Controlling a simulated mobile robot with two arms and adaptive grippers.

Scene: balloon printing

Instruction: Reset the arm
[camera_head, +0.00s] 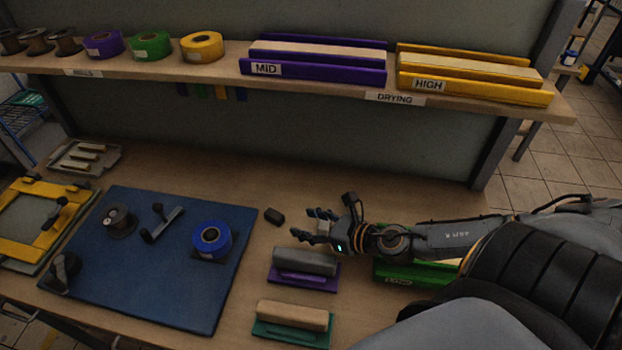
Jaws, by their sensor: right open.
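My right arm comes in from the right edge and reaches over the right part of the workbench (200,172). My right gripper (305,237) is open and points left, with nothing seen between its fingers. It is above the bench, just beyond a grey block on a purple base (303,268). A green tray (400,272) is partly hidden under my right arm. My left gripper is not in view.
A blue mat (130,290) holds a blue spool (211,240), a grey spool (119,221) and dark fittings. A shelf above bears spools, a purple MID rack (350,73) and a yellow HIGH rack (510,93).

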